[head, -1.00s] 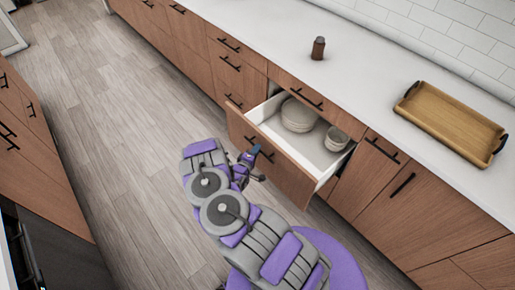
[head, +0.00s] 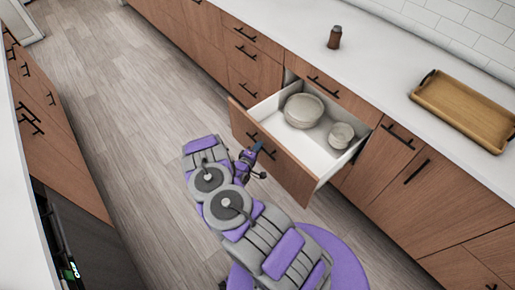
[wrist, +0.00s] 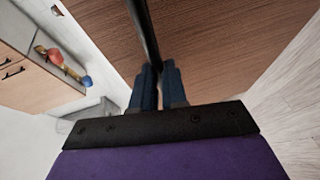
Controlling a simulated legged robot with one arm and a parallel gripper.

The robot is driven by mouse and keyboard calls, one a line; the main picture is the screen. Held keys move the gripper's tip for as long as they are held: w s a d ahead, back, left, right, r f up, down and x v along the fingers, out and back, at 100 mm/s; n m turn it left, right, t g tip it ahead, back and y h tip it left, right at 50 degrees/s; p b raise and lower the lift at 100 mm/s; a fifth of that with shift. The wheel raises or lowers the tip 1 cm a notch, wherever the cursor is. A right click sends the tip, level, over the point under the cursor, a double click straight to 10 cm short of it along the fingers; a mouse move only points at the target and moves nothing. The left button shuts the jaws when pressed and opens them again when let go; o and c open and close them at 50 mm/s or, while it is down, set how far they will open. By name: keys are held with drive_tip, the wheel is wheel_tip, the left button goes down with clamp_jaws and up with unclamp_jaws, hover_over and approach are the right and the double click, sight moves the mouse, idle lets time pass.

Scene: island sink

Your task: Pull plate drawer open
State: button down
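The plate drawer (head: 275,152) has a brown wood front and white inside, and stands pulled out from the island row. A stack of pale bowls or plates (head: 303,110) and a smaller stack of bowls (head: 341,135) sit in it. My gripper (head: 257,152) is at the drawer's black bar handle (head: 264,148), on the outer face. In the wrist view the blue fingertips (wrist: 158,85) are close together with the black handle (wrist: 143,30) running between them, against the wood front. The exact finger contact is partly hidden.
A brown shaker (head: 335,37) and a wooden tray (head: 466,107) stand on the white counter (head: 390,75). Other closed drawers and cabinets (head: 385,170) flank the open one. Another cabinet row (head: 45,130) is at left. The wood floor (head: 130,120) between is clear.

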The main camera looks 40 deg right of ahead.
drive_tip(key=c, duration=1.5)
unclamp_jaws()
drive_tip(key=shift+s+a+f, duration=0.25)
drive_tip(key=shift+a+f, duration=0.05)
drive_tip(key=shift+f, duration=0.05)
drive_tip(key=o, duration=0.3)
drive_tip(key=shift+w+a+r, duration=0.1)
drive_tip(key=shift+a+r, duration=0.2)
drive_tip(key=shift+a, duration=0.45)
drive_tip(key=shift+o, duration=0.2)
drive_tip(key=p+v, duration=0.1)
drive_tip(key=v, duration=1.6)
drive_tip(key=shift+a+f+p, duration=0.15)
drive_tip(key=shift+a+p, duration=0.2)
drive_tip(key=shift+p, duration=0.05)
drive_tip(key=shift+d, duration=0.25)
